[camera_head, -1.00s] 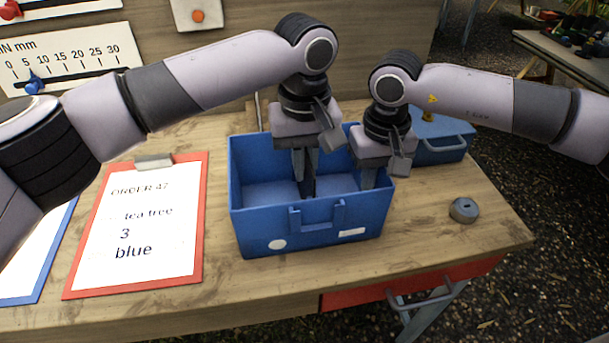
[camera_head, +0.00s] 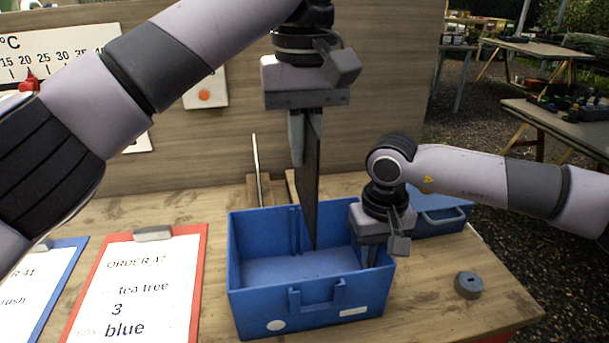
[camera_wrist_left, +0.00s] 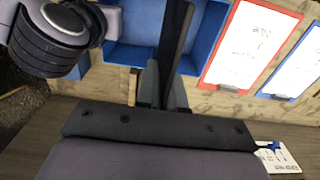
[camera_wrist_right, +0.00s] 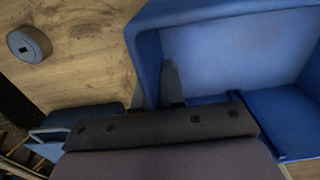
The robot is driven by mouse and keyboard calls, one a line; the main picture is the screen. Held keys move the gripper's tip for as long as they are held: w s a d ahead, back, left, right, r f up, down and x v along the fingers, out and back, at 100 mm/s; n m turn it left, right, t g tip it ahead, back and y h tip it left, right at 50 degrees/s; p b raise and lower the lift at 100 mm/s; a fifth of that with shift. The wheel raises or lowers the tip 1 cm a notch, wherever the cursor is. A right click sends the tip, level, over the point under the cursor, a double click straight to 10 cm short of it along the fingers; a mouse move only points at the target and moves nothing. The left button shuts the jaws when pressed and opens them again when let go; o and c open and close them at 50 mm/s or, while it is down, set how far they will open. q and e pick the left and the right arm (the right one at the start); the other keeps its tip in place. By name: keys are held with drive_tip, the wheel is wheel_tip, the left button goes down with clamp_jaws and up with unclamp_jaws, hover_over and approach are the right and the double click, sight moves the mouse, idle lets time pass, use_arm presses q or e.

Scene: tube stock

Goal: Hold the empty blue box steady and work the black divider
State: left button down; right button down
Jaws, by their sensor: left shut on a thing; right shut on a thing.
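The blue box (camera_head: 262,300) stands empty on the wooden bench, with a handle and two white marks on its front. My left gripper (camera_head: 305,150) is shut on the black divider (camera_head: 312,190) and holds it upright over the box. The divider's lower end reaches down to about the level of the box's rim or inside it; I cannot tell how deep. The divider also shows in the left wrist view (camera_wrist_left: 175,45). My right gripper (camera_head: 372,252) is shut on the box's right wall, seen close in the right wrist view (camera_wrist_right: 172,85).
A red clipboard (camera_head: 196,300) reading order 42, tea tree, 3, blue lies left of the box, with a blue clipboard (camera_head: 66,270) beyond it. A second blue box (camera_head: 440,218) stands behind right. A grey ring (camera_head: 468,285) lies on clear bench at the right.

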idle(0.4)
drive_tip(key=c, duration=1.1)
unclamp_jaws()
drive_tip(key=shift+c, duration=0.2)
drive_tip(key=shift+r, duration=0.15)
